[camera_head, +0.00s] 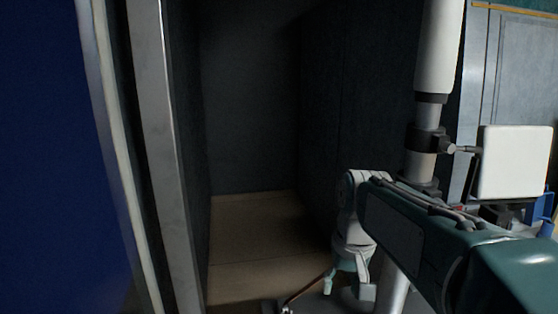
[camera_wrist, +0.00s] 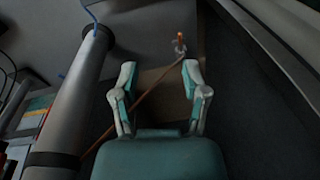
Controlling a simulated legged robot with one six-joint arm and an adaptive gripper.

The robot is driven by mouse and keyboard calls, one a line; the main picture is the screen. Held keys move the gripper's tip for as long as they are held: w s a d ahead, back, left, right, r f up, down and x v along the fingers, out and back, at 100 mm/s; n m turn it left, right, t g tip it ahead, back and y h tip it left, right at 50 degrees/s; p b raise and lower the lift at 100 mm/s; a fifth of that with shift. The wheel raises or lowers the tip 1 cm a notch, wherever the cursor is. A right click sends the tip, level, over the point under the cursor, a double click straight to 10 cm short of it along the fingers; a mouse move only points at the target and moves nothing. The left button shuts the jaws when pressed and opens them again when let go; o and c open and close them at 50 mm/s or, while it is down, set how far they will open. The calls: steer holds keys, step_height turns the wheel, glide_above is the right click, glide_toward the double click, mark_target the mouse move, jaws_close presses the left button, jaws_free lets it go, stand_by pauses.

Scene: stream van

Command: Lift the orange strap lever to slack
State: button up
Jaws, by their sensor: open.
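A small orange lever (camera_wrist: 180,42) stands up beyond my fingertips in the wrist view, close in line with the right finger. It sits on a small pale fitting (camera_wrist: 179,67). A thin orange-brown strap (camera_wrist: 140,102) runs from near this fitting down to the lower left, passing behind my left finger. My gripper (camera_wrist: 159,72) is open and empty, with a gap between its fingers and the lever. In the head view my gripper (camera_head: 347,288) points down beside the pole, and the strap (camera_head: 306,287) shows to its left. I cannot make out the lever there.
A thick pale pole (camera_head: 438,50) stands close to my arm; it shows at the left of the wrist view (camera_wrist: 66,100). A dark wall panel (camera_head: 250,100) and brown floor (camera_head: 255,240) lie behind. A metal door frame (camera_head: 165,150) is at left. A white panel (camera_head: 514,162) is at right.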

steer(key=s+d+f+t, duration=0.2)
steer(key=s, duration=0.5)
steer(key=s+d+f+t+h, duration=0.1)
steer(key=s+d+t, duration=0.1)
steer(key=s, duration=0.6)
steer(key=shift+s+f+t, duration=0.15)
steer(key=shift+f+t, duration=0.2)
steer(key=shift+t, duration=0.05)
steer(key=shift+s+f, duration=0.15)
jaws_close()
steer(key=w+a+r+m+g+y, duration=0.1)
steer(key=w+m+g, duration=0.1)
steer(key=w, duration=0.3)
steer(key=w+a+m+g, duration=0.1)
steer(key=w+m, duration=0.2)
steer(key=w, duration=0.2)
steer(key=w+a+f+m+g+y, duration=0.15)
steer(key=w+f+m, duration=0.3)
steer(key=w, duration=0.45)
steer(key=w+a+f+m+g+y, duration=0.1)
steer(key=w+f+m+g+y, duration=0.3)
steer(key=w, duration=0.5)
steer(key=w+f+m+g, duration=0.1)
steer(key=w+f+m, duration=0.35)
steer(key=f, duration=0.85)
steer(key=shift+n+y, duration=0.4)
steer(key=shift+y, duration=0.05)
steer(key=x, duration=0.9)
steer(key=shift+w+a, duration=0.2)
steer(key=shift+a, duration=0.25)
